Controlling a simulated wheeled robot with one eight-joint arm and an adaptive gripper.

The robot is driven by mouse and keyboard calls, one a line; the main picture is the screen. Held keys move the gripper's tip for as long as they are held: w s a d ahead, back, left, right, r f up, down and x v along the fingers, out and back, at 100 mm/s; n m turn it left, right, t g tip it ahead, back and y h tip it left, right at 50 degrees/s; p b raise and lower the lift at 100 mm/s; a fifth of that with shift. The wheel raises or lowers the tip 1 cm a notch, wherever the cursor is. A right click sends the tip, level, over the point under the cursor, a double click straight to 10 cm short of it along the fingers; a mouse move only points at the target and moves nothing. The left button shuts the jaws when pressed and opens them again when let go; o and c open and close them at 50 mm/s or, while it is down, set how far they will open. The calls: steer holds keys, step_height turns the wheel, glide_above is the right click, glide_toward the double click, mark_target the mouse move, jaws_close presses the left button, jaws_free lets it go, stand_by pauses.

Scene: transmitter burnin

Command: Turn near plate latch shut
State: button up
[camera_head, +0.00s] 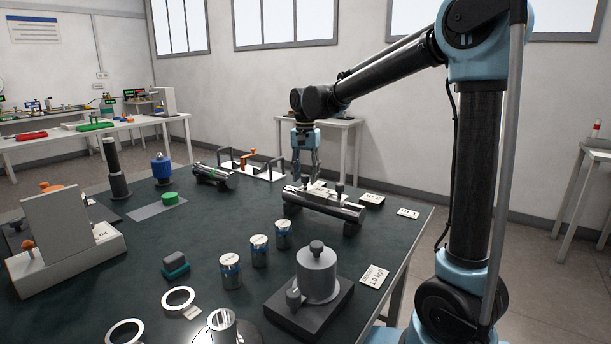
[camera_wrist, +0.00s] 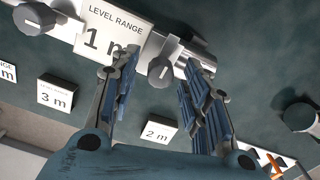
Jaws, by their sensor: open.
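The white plate (camera_wrist: 107,28), marked "LEVEL RANGE 1 m", lies on a dark cylindrical transmitter (camera_head: 322,204); it also shows in the head view (camera_head: 319,189). One grey latch knob (camera_wrist: 163,66) sits at the plate's right side in the wrist view, its short bar roughly along the plate edge. Another latch knob (camera_wrist: 33,18) sits at the left side, its bar pointing toward the plate; it appears to be the right-hand knob in the head view (camera_head: 340,187). My gripper (camera_wrist: 157,72) is open above the first knob, which shows between its fingers. Contact cannot be told.
Cards marked 2 m (camera_wrist: 158,132) and 3 m (camera_wrist: 57,96) lie beside the transmitter. A grey weight on a dark base (camera_head: 317,274) and several metal cans (camera_head: 259,250) stand nearer. Another cylinder (camera_head: 214,175) and a rack with an orange handle (camera_head: 247,157) lie beyond.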

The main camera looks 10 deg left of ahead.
steer(key=shift+w, duration=0.1)
jaws_close()
steer(key=shift+n, duration=0.3)
steer(key=n, duration=0.4)
steer(key=shift+n, duration=0.3)
steer(key=n, duration=0.8)
steer(key=shift+n, duration=2.3)
steer(key=shift+r, duration=0.1)
